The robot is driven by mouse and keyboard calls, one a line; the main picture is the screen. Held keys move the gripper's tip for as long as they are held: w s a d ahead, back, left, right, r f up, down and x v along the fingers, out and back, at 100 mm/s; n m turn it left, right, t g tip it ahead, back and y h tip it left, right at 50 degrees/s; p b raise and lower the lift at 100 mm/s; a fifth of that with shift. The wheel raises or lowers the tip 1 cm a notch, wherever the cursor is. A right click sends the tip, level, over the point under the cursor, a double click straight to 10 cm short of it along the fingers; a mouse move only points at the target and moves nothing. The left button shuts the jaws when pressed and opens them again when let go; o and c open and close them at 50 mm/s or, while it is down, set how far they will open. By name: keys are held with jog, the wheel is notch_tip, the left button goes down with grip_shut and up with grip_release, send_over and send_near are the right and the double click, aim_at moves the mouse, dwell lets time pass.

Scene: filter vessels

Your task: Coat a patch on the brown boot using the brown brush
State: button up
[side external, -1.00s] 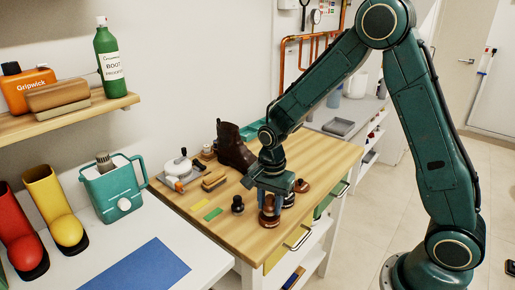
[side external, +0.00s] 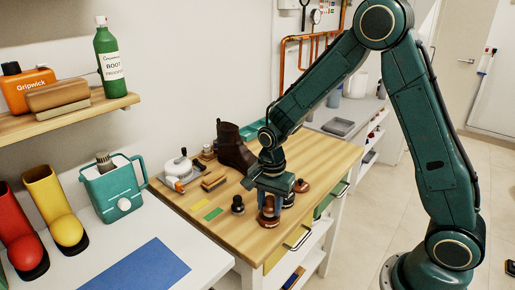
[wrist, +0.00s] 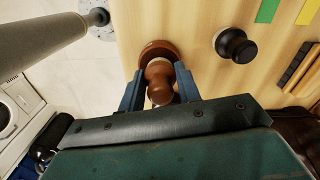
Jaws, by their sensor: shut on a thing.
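The brown boot (side external: 232,148) stands upright at the back of the wooden table, left of my wrist in the side view. My gripper (side external: 276,198) points down over the table's front part. In the wrist view my gripper (wrist: 160,82) has its blue fingers shut on the turned handle of the brown brush (wrist: 159,72). The brush has a round, wide head, and in the side view the brush (side external: 268,214) is upright at the tabletop. I cannot tell whether its head touches the wood. The bristles are hidden.
A black brush (side external: 237,205) stands just left of my gripper. Another brown round piece (side external: 301,186) is to the right. The table's front edge is close.

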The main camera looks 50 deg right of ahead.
aim_at(270, 197)
jog(key=shift+f, duration=0.45)
dwell(1.6)
jog(key=shift+r, duration=0.15)
jog(key=shift+r, duration=3.45)
jog(key=n, duration=0.1)
jog(key=w+n, duration=0.1)
jog(key=n, duration=0.1)
jog(key=shift+w+f+n, duration=0.25)
jog(key=shift+f+n, duration=0.15)
jog(key=shift+w+d+f+n, duration=0.1)
jog(key=shift+w+f+n, duration=0.5)
jog(key=shift+n, duration=1.35)
jog(key=shift+w+f+n, duration=0.25)
jog(key=shift+w+n, duration=0.5)
jog(key=shift+n, duration=1.25)
jog(key=shift+w+d+f+n, duration=0.1)
jog(key=shift+w+f+n, duration=0.5)
jog(key=shift+n, duration=1.35)
